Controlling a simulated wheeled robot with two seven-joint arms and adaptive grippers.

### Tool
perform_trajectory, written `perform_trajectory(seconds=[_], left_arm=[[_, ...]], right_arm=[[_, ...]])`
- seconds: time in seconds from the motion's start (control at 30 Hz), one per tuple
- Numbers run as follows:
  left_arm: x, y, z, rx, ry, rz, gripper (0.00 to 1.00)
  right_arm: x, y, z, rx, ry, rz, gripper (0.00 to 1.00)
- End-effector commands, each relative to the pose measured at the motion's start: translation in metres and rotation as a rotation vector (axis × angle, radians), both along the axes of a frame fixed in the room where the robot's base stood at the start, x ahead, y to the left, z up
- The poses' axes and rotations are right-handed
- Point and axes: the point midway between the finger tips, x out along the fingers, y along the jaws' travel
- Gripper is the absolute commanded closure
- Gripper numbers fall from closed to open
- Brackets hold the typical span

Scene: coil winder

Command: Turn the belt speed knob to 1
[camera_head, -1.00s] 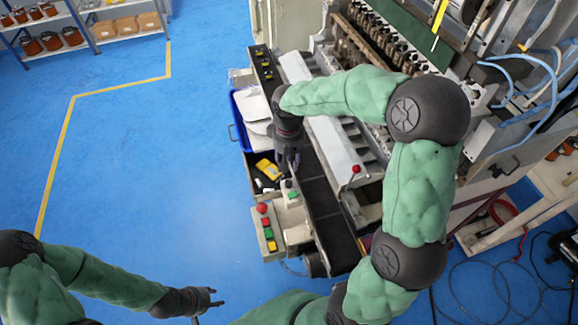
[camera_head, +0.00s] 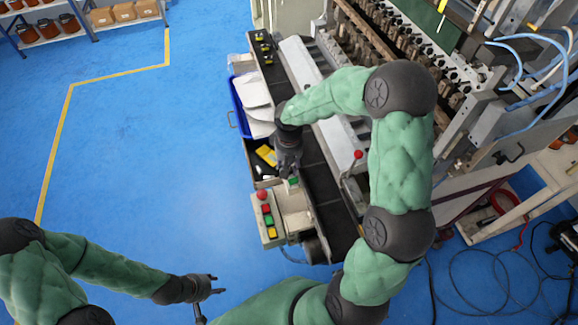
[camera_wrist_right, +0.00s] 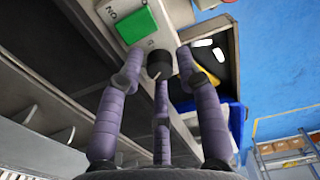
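The belt speed knob (camera_wrist_right: 160,64) is a small black round knob on a light panel, below a green button (camera_wrist_right: 136,26) in the right wrist view. My right gripper (camera_wrist_right: 158,78) is open, with its purple-grey fingers spread around the knob and visible gaps at both sides. Whether the middle finger touches the knob I cannot tell. In the head view my right gripper (camera_head: 289,170) points down at the control box beside the black belt (camera_head: 323,192) and hides the knob. The knob's setting is not readable. My left gripper (camera_head: 216,286) is open and empty over the floor.
A box with red, green and yellow buttons (camera_head: 268,222) stands just in front of the panel. A blue bin (camera_head: 236,104) with white sheets and a black tray with a yellow item (camera_head: 266,155) lie close left. The blue floor at left is clear.

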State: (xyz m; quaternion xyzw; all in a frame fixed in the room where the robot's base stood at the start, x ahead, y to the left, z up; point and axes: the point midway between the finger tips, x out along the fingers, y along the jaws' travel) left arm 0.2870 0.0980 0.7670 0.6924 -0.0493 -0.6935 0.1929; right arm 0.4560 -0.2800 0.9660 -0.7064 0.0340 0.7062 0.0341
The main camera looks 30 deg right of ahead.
Motion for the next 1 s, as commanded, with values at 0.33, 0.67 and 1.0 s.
perform_trajectory(seconds=[0.33, 0.67, 1.0], left_arm=[[0.000, 0.000, 0.000, 0.000, 0.000, 0.000, 0.60], [0.000, 0.000, 0.004, 0.000, 0.000, 0.000, 0.60], [0.000, 0.000, 0.017, 0.000, 0.000, 0.000, 0.60]], right_arm=[[0.000, 0.000, 0.000, 0.000, 0.000, 0.000, 0.93], [0.000, 0.000, 0.000, 0.000, 0.001, 0.057, 1.00], [0.000, 0.000, 0.001, 0.000, 0.001, 0.347, 1.00]])
